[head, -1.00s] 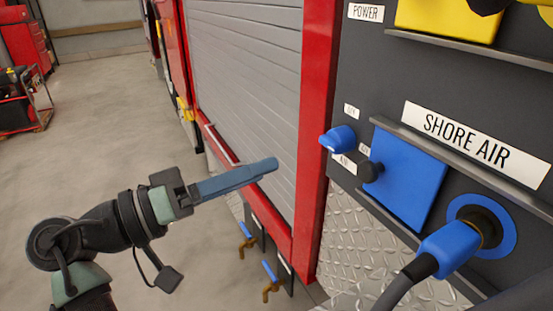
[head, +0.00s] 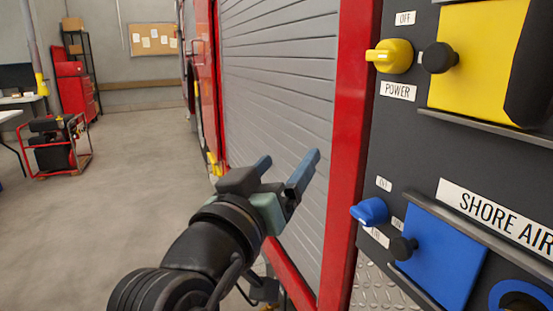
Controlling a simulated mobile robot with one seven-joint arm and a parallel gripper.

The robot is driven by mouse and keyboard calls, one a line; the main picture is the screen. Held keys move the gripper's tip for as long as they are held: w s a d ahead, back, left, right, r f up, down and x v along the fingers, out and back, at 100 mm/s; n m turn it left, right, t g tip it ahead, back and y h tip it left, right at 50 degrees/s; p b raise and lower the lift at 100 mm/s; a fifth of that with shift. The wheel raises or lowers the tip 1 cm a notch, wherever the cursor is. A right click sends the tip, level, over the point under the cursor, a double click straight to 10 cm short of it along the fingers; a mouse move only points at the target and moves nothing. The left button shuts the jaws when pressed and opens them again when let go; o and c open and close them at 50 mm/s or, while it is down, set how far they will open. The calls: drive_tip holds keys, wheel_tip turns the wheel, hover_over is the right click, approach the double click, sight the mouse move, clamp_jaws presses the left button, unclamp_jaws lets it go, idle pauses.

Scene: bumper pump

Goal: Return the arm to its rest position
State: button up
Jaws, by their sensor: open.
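My gripper (head: 292,165) is in the lower middle of the head view, at the end of my dark arm. Its two blue fingers are spread apart with nothing between them, pointing up and to the right. It stands in front of the grey roller shutter, left of the dark control panel (head: 405,160), and appears clear of the panel. My arm rises from the bottom edge, bent at a joint there.
The panel carries a yellow knob (head: 390,56), a blue knob (head: 369,211), a yellow cover (head: 478,60) and a blue cover (head: 440,255). A red-framed generator (head: 55,145) stands on the floor at left. Open floor (head: 120,210) lies left of the truck.

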drive_tip(key=s+r+n+t+y+p, duration=0.1)
drive_tip(key=s+r+t+y, duration=0.35)
drive_tip(key=s+r, duration=0.45)
drive_tip(key=s+r+t+y+p, duration=0.25)
drive_tip(key=s+r+t, duration=0.35)
drive_tip(key=r, duration=0.5)
wheel_tip(320, 180, up, 25)
drive_tip(key=a+p, duration=0.1)
drive_tip(key=p, duration=2.4)
drive_tip(key=shift+s+r+g+y, duration=0.15)
drive_tip(key=shift+s+g+y, duration=0.15)
drive_tip(key=shift+s+g, duration=0.1)
